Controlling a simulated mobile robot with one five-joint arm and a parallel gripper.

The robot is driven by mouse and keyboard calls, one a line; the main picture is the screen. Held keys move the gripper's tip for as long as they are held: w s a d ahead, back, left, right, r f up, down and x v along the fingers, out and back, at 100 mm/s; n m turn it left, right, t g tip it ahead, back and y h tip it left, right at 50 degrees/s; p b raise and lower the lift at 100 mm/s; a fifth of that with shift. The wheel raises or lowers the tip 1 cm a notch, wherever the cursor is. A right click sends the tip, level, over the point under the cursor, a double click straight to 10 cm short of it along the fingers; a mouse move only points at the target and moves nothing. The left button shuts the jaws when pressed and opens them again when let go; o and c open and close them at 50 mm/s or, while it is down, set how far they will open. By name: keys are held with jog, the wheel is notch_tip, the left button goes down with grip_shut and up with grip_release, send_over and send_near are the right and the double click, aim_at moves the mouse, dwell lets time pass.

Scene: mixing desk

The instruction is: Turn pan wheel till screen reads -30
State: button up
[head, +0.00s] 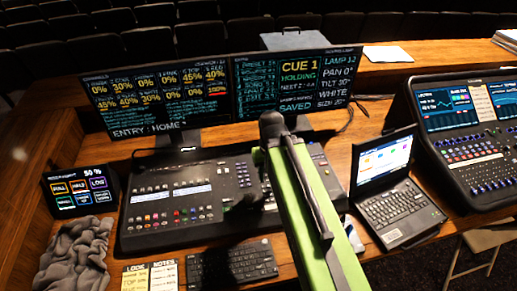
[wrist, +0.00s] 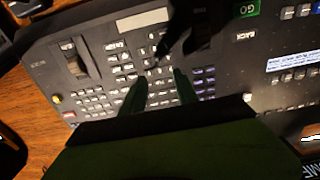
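The right monitor (head: 293,80) in the head view reads CUE 1, HOLDING, and PAN 0° at its right side, with TILT below. The lighting console (head: 195,195) lies flat beneath the monitors. In the wrist view, the console (wrist: 210,60) fills most of the picture. A dark raised wheel-like control (wrist: 75,60) is at its upper left; I cannot tell whether it is the pan wheel. My gripper (wrist: 159,76) points over the small keys with its two green fingers apart and nothing between them. My arm hides part of the console in the head view.
An open laptop (head: 385,175) and a second mixing desk (head: 470,140) stand to the right. A small touch panel (head: 80,188), grey cloth (head: 75,255), note cards (head: 150,277) and a keyboard (head: 235,264) surround the console's left and front. The left monitor (head: 158,95) stands behind.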

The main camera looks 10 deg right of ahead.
jog(key=shift+o, duration=1.3)
jog(key=shift+w+r, duration=0.2)
jog(key=shift+r, duration=0.1)
jog(key=shift+o, duration=0.5)
jog(key=w+r+m+p, duration=0.7)
jog(key=r+p, duration=0.1)
jog(key=shift+w+a+m, duration=0.3)
jog(key=shift+w+a, duration=0.05)
jog(key=shift+w, duration=0.05)
jog(key=w+r+m+p, duration=0.5)
jog(key=w+m, duration=0.1)
jog(key=m, duration=0.2)
notch_tip(320, 180, down, 18)
jog(key=b, duration=1.7)
jog(key=shift+w+f+b, duration=0.15)
jog(key=shift+b, duration=0.25)
